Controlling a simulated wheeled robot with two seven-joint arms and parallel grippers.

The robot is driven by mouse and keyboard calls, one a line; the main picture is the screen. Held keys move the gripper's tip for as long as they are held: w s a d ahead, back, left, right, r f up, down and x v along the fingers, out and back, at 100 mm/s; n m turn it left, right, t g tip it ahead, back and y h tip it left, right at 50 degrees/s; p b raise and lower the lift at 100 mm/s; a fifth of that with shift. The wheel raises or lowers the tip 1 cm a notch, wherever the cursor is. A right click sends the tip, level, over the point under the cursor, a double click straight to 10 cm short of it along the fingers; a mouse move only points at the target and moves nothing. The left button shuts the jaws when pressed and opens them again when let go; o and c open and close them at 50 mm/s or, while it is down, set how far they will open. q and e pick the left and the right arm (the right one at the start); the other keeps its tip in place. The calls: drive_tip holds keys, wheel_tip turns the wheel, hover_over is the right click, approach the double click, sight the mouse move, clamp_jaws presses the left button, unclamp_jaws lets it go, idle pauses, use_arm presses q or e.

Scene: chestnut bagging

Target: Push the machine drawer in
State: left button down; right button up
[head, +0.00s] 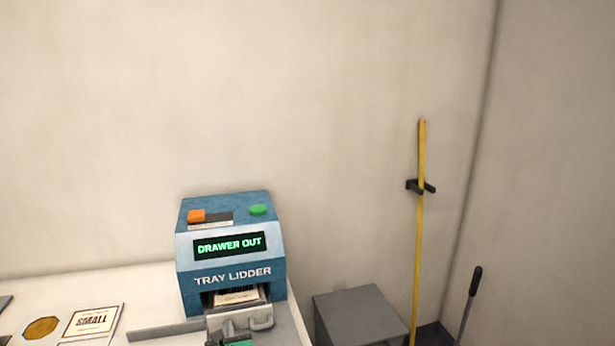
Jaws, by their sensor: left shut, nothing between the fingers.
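The blue tray lidder machine (232,277) stands on the white table, and its screen (230,245) reads "DRAWER OUT". Its grey drawer (232,321) sticks out at the front below the opening, with a handle on its front at the right. A pale printed item (237,297) shows inside the opening. My left gripper (237,341) shows only as a dark and green tip at the bottom edge, just in front of the drawer; it is shut and empty. Whether it touches the drawer I cannot tell. My right gripper is out of view.
A grey bar (165,332) lies left of the drawer. A grey box (358,316) and a yellow pole (419,235) are at right.

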use_arm(q)
drive_tip(key=shift+x, duration=0.9)
drive_tip(key=shift+w+a+r, duration=0.15)
drive_tip(key=shift+w+a, duration=0.05)
drive_tip(key=shift+w, duration=0.55)
drive_tip(key=shift+s+d, duration=0.15)
drive_tip(key=shift+s, duration=0.45)
drive_tip(key=v, duration=0.1)
drive_tip(key=p+v, duration=0.2)
drive_tip(key=v, duration=0.1)
drive_tip(key=shift+s+f, duration=0.15)
drive_tip(key=shift+f, duration=0.1)
drive_tip(key=shift+s+d+f, duration=0.1)
drive_tip(key=shift+s+d, duration=0.1)
drive_tip(key=shift+s, duration=0.45)
drive_tip(key=shift+s+d, duration=0.2)
drive_tip(key=shift+s, duration=0.4)
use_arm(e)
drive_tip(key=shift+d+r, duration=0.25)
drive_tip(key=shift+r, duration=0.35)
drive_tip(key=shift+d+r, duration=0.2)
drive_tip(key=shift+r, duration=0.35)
